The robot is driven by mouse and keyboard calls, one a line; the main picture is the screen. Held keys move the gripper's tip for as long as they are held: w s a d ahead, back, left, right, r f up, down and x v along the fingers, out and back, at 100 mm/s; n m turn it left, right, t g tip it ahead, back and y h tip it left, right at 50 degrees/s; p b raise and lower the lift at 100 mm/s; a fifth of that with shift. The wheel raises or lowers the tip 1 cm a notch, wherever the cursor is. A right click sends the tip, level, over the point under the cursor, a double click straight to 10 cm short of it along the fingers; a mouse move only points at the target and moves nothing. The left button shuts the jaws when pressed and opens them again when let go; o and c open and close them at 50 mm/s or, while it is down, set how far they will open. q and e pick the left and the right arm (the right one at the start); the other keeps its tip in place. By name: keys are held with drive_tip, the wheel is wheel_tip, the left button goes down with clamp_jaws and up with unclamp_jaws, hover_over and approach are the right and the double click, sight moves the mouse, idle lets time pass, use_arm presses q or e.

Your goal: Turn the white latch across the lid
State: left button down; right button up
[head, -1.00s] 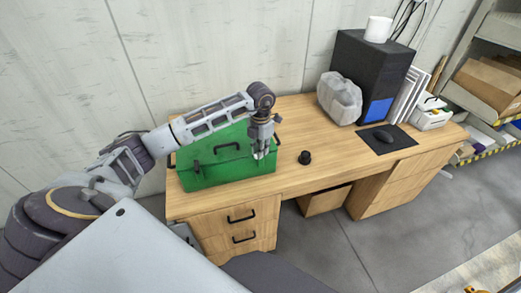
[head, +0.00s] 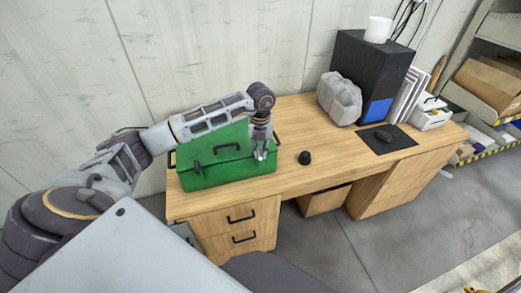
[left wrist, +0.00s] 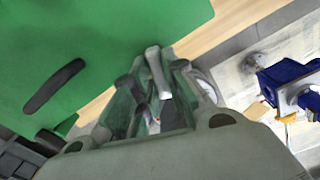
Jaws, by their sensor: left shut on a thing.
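A green toolbox (head: 215,170) with a closed lid and a black handle (head: 227,147) stands at the left of the wooden desk. My left gripper (head: 261,156) is at the right end of its front, pointing down. In the left wrist view, the white latch (left wrist: 157,72) stands out between the fingers of my left gripper (left wrist: 152,105), at the edge of the green lid (left wrist: 110,30). The gripper is shut on the latch. The fingers partly hide the latch's lower end. My right gripper is not in view.
A small black knob-like object (head: 304,157) stands on the desk right of the toolbox. The desk's middle is mostly clear.

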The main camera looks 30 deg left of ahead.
sight(261, 152)
use_arm(q)
drive_tip(key=shift+r+n, duration=0.1)
drive_tip(key=shift+n, duration=1.6)
drive_tip(key=c, duration=1.4)
unclamp_jaws()
drive_tip(key=shift+c, duration=0.2)
drive_tip(key=shift+r, duration=0.6)
wheel_tip(261, 152, up, 11)
drive_tip(key=shift+f, duration=0.15)
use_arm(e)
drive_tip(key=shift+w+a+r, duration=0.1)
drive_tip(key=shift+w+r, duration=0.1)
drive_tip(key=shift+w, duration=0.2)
